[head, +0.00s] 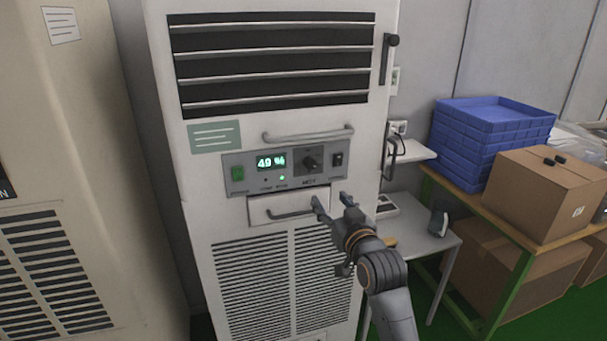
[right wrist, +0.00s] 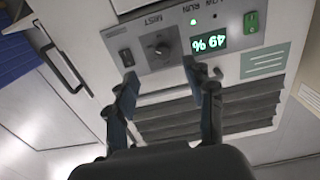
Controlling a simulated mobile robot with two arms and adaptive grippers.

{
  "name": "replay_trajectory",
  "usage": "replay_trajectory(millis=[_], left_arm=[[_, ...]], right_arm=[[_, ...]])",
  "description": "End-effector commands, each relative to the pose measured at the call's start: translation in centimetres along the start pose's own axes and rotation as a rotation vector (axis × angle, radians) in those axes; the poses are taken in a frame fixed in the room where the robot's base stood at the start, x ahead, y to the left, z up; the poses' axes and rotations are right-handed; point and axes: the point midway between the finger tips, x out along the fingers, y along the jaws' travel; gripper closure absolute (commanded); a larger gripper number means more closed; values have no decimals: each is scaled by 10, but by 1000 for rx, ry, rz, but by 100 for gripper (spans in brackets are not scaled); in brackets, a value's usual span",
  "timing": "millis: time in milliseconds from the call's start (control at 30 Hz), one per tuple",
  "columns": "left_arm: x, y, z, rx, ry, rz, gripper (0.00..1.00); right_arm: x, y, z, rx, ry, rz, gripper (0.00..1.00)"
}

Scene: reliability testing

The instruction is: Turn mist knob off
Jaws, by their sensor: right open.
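The mist knob (head: 311,162) is a dark round knob on the grey control panel (head: 227,174) of a tall white cabinet. The knob also shows in the right wrist view (right wrist: 161,48), below the word MIST in that upside-down picture. My right gripper (head: 331,200) is open and empty, with its fingertips below the panel in the head view. In the right wrist view the knob lies beyond the gap between the two fingers (right wrist: 159,72), apart from them. My left gripper is not in view.
A display (head: 271,162) reads 49 %, with a green switch (head: 237,173) left of it and a black switch (head: 338,159) right of the knob. Bar handles (head: 308,135) sit above and below the panel. Blue crates (head: 490,140) and a cardboard box (head: 545,195) stand at right.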

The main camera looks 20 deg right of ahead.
Motion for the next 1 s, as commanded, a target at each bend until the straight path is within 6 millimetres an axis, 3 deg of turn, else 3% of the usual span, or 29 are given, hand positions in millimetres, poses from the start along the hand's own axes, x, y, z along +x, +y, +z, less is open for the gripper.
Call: replay_trajectory(millis=[33,100,267,500,800,1000], left_arm=[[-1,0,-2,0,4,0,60],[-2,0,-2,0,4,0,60],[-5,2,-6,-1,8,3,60],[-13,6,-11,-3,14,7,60],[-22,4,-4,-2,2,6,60],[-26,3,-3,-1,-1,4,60]], right_arm=[[-3,1,-15,1,23,2,47],[-4,2,-24,1,38,3,47],[8,2,-27,2,39,2,47],[48,2,-29,2,38,2,47],[97,2,-30,1,39,2,47],[121,2,-30,0,39,2,47]])
